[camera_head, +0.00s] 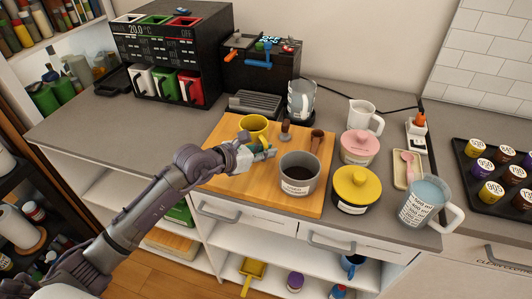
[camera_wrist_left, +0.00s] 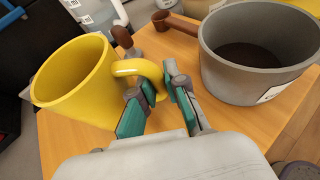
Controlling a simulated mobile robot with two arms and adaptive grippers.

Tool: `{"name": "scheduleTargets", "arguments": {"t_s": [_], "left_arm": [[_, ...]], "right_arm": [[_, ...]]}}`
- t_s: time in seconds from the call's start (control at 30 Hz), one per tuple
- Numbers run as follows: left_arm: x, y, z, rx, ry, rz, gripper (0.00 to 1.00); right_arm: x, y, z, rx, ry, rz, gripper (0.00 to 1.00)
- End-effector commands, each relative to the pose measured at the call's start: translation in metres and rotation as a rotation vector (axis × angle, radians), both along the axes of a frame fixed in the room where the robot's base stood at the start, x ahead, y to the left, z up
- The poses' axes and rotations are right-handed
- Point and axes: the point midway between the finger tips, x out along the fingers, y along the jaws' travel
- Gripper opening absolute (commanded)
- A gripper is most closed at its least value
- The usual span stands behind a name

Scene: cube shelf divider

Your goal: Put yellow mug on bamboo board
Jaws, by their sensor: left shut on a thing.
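The yellow mug (camera_head: 252,125) is over the back left part of the bamboo board (camera_head: 230,182). In the left wrist view the yellow mug (camera_wrist_left: 75,88) is on the left, its handle reaching between my fingers. My left gripper (camera_head: 267,151) comes in over the board from the left. In the left wrist view my left gripper (camera_wrist_left: 160,85) is shut on the mug's handle. The mug's underside is hidden, so I cannot tell whether it touches the board (camera_wrist_left: 70,150). My right gripper is not in view.
A grey pot (camera_head: 300,178) with dark contents stands on the board just right of my left gripper. A brown-headed tool (camera_head: 285,132) is behind it. The counter left of the board is clear.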

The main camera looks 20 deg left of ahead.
Motion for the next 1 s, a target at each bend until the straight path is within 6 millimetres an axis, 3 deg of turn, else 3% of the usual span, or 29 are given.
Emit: {"name": "scheduleTargets", "arguments": {"t_s": [0.13, 0.5, 0.53, 0.67, 1.0], "left_arm": [[0.0, -0.001, -0.013, -0.001, -0.004, -0.001, 0.0], [0.001, -0.001, -0.018, -0.001, -0.005, -0.001, 0.0], [0.0, -0.001, -0.018, 0.0, -0.002, 0.0, 0.18], [0.0, -0.001, -0.018, 0.0, -0.001, 0.0, 0.38], [0.0, 0.0, -0.013, 0.0, -0.002, 0.0, 0.38]], "right_arm": [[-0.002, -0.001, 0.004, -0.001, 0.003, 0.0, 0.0], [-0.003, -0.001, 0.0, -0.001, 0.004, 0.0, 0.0], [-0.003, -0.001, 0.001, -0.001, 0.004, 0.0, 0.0], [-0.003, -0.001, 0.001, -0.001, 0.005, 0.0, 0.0], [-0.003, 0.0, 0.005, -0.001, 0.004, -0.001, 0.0]]}}
